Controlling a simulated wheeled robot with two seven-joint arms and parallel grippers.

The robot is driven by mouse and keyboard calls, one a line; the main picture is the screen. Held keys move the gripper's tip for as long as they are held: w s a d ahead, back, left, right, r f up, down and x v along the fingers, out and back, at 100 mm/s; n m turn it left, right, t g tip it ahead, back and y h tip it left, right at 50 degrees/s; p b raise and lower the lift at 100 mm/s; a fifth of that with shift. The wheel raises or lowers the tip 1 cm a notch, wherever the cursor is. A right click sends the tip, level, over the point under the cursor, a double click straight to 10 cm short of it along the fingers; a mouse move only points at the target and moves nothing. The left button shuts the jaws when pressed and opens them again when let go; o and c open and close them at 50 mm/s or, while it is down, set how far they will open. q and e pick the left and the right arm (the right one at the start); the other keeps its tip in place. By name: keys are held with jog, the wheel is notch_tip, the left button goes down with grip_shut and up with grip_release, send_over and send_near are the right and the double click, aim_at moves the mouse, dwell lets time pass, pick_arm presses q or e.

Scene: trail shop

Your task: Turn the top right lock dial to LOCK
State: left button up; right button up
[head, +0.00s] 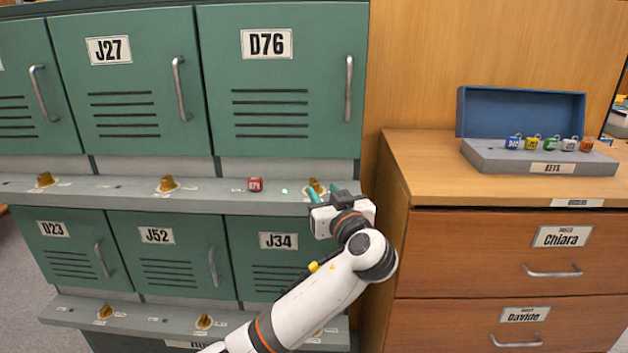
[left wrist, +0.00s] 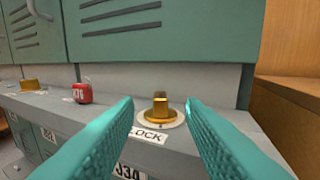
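The top right lock dial (head: 315,186) is a gold knob on a pale disc, set in the grey ledge under locker D76 (head: 285,85). It also shows in the left wrist view (left wrist: 160,107), with a LOCK label (left wrist: 148,136) just in front of it. My left gripper (head: 325,191) is open, its teal fingers pointing at the dial. In the left wrist view the fingertips (left wrist: 160,103) appear on either side of the knob, with gaps and no visible contact. I cannot tell exactly which mark the dial points to. My right gripper is not in view.
A small red padlock-like item (head: 255,184) stands on the ledge (head: 220,191), left of the dial. Other gold dials (head: 167,184) line the ledges. A wooden cabinet (head: 440,172) stands close on the right, with an open blue-lidded key box (head: 490,157) on it.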

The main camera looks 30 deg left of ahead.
aim_at(316, 185)
pick_arm(q)
jog(key=x, duration=0.7)
jog(key=shift+p, duration=0.4)
grip_shut()
jog(key=shift+f, duration=0.1)
